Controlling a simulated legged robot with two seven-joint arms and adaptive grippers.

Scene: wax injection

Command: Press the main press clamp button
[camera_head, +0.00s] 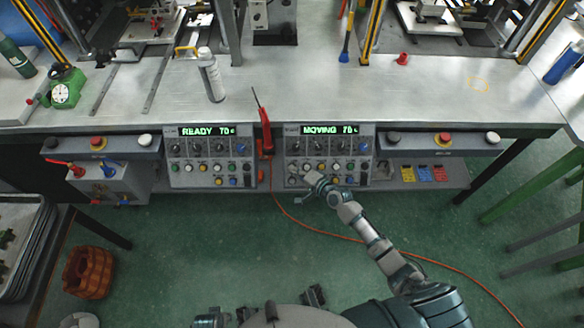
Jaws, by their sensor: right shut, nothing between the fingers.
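The right control panel (328,152) hangs under the bench front, with a green display (330,130) reading MOVING and rows of knobs and small coloured buttons. My right gripper (306,187) is shut and empty, at the lower left part of this panel. It covers some lower buttons there; I cannot tell whether it touches one. The left control panel (210,155) has a similar layout and its display (208,131) reads READY. Button labels are too small to read, so the main press clamp button cannot be picked out. My left gripper cannot be made out.
Button boxes with red stop buttons hang at left (98,143) and right (444,140). A red probe (266,130) sits between the panels, with an orange cable crossing the floor. A spray can (211,75) stands on the bench (300,95). A brown basket (90,272) is at lower left.

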